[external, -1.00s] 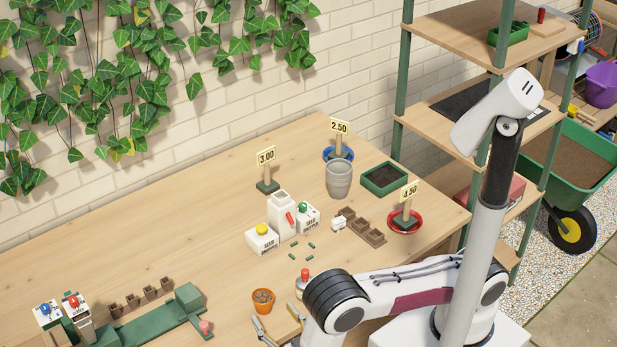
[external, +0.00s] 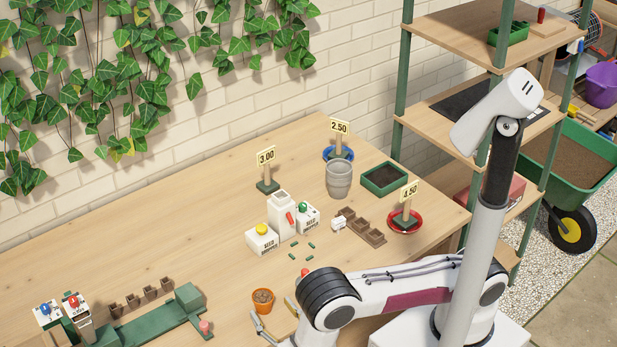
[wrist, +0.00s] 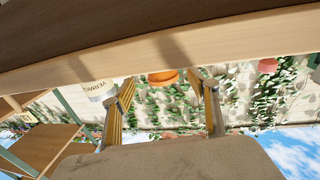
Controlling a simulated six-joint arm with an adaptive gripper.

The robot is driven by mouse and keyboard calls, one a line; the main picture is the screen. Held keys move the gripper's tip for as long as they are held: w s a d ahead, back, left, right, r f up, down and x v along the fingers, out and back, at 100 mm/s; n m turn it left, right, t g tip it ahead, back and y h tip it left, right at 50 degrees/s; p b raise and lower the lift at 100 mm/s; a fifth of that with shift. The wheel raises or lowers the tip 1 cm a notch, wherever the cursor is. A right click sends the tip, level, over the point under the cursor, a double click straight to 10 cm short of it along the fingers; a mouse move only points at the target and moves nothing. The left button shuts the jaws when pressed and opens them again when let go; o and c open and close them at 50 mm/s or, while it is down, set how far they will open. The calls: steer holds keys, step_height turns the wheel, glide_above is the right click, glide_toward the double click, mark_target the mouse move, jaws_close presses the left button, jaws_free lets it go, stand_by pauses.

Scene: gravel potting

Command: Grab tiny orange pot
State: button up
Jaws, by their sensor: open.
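The tiny orange pot (external: 262,300) stands on the wooden table near its front edge, filled with brown material. My gripper (external: 279,322) is low in front of it, partly cut off by the lower picture edge, and apart from the pot. In the wrist view, which is upside down, the orange pot (wrist: 163,77) shows beyond and between the two spread fingers of my gripper (wrist: 162,90). The gripper is open and empty.
Seed boxes (external: 262,239) and small green pieces (external: 305,257) lie behind. A green press (external: 155,325) is to the left.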

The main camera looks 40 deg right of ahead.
mark_target(268, 307)
steer(key=shift+w, duration=0.25)
steer(key=shift+w+d+r, duration=0.1)
steer(key=shift+w+d, duration=0.05)
steer(key=shift+w, duration=1.1)
steer(key=shift+w+d, duration=0.1)
steer(key=shift+w, duration=1.15)
steer(key=c, duration=1.3)
